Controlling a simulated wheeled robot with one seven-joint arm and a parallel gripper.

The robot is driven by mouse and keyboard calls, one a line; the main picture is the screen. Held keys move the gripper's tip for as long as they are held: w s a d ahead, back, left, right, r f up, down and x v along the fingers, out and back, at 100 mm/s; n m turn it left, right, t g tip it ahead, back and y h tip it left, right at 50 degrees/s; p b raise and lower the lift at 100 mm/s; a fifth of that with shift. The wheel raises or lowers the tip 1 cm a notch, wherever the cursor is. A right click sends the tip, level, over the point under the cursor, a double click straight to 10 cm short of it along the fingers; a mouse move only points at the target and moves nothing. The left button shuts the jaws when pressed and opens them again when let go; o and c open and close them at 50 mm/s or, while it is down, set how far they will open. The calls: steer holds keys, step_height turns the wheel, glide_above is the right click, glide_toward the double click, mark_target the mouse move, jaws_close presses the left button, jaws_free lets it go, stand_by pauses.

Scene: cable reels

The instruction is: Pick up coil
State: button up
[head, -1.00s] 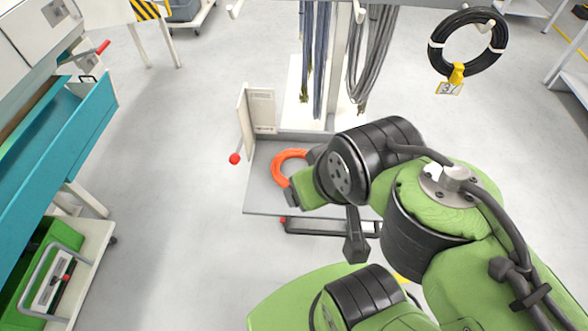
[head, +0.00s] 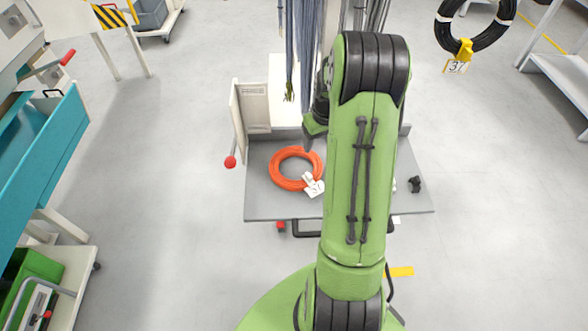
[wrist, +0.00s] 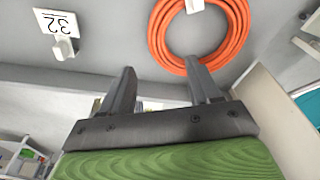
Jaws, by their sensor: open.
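An orange cable coil (head: 274,172) lies flat on the grey platform (head: 262,207), with a white numbered tag (head: 314,188) at its lower right edge. In the wrist view the coil (wrist: 240,38) is at the upper right, with a white clip at the top of the picture. My gripper (wrist: 160,68) is open and empty, its two fingers apart. The right finger tip overlaps the coil's near edge in the picture; I cannot tell whether they touch.
A small black object (head: 415,184) is on the platform's right side. A white upright panel (head: 253,106) stands behind the coil. Grey cables (head: 302,50) and a black coil (head: 488,42) hang further back.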

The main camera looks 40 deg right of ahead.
mark_target(315, 158)
steer(key=f, duration=0.3)
steer(key=w+f+b, duration=0.1)
steer(key=f, duration=0.5)
steer(key=shift+w+d, duration=0.2)
steer(key=shift+d, duration=0.15)
steer(key=shift+r, duration=0.15)
jaws_close()
